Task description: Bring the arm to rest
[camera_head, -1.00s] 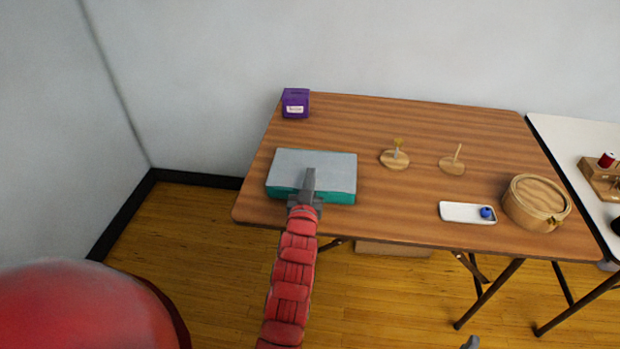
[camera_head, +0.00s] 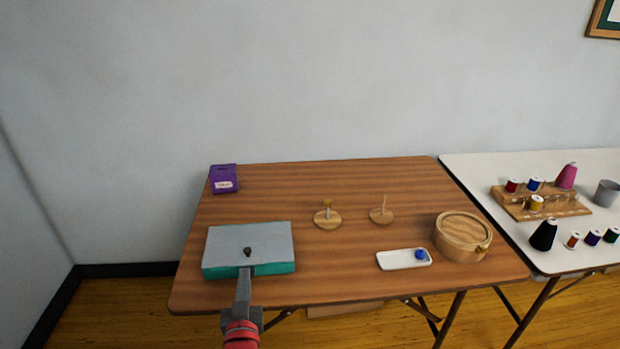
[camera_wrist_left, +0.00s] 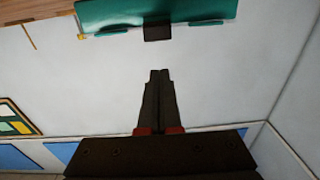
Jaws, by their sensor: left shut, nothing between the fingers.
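My left arm comes in from the bottom in the head view. Its gripper (camera_head: 244,285) is shut and empty, in front of the near edge of a teal box with a grey lid (camera_head: 222,243). A small dark knob (camera_head: 247,251) shows on the lid, just beyond the fingertips. In the left wrist view the closed fingers (camera_wrist_left: 159,76) point at the teal box (camera_wrist_left: 205,13), whose dark latch (camera_wrist_left: 157,28) lies ahead of the tips with a gap between. My right gripper is not in view.
The brown table (camera_head: 340,280) also holds a purple box (camera_head: 223,179), two wooden stands, a white tray (camera_head: 395,260) with a blue item and a round wooden box (camera_head: 462,237). A white table (camera_head: 480,170) with thread spools adjoins at right. Wall stands behind.

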